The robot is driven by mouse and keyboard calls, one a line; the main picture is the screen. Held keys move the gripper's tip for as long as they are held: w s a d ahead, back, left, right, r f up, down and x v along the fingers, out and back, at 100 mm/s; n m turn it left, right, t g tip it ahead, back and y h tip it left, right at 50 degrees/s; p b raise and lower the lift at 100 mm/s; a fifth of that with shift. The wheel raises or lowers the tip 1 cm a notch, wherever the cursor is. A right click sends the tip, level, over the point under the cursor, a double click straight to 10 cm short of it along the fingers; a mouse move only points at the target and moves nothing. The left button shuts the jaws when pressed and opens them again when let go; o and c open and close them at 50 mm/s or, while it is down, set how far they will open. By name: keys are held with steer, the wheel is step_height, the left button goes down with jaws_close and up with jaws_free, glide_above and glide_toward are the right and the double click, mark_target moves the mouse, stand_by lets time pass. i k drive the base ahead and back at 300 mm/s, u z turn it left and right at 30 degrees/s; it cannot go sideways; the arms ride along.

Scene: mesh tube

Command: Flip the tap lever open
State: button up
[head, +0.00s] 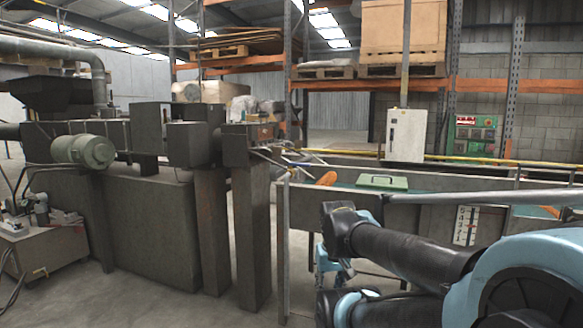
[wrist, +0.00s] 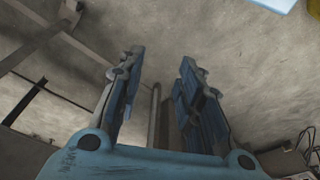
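My gripper (wrist: 161,56) is open in the wrist view, its two blue fingers apart over a blurred concrete floor. A thin grey rod or pipe (wrist: 154,112) shows in the gap between the fingers. I cannot tell whether it is part of the tap or how far off it lies. In the head view part of my gripper (head: 333,263) shows low, beneath my dark arm, just right of a thin upright post (head: 283,245). I cannot make out the tap lever for certain in either view.
A long water trough (head: 345,168) with a green lid (head: 382,183) and orange objects (head: 327,178) runs behind my arm. A grey machine with a green motor (head: 84,151) stands left. Dark frame bars (wrist: 40,62) cross the wrist view's left. Open floor lies front left.

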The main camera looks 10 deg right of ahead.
mark_target(290, 164)
steer(key=k, duration=1.35)
steer(key=u, duration=0.45)
steer(key=i, duration=1.85)
steer(key=z, duration=0.75)
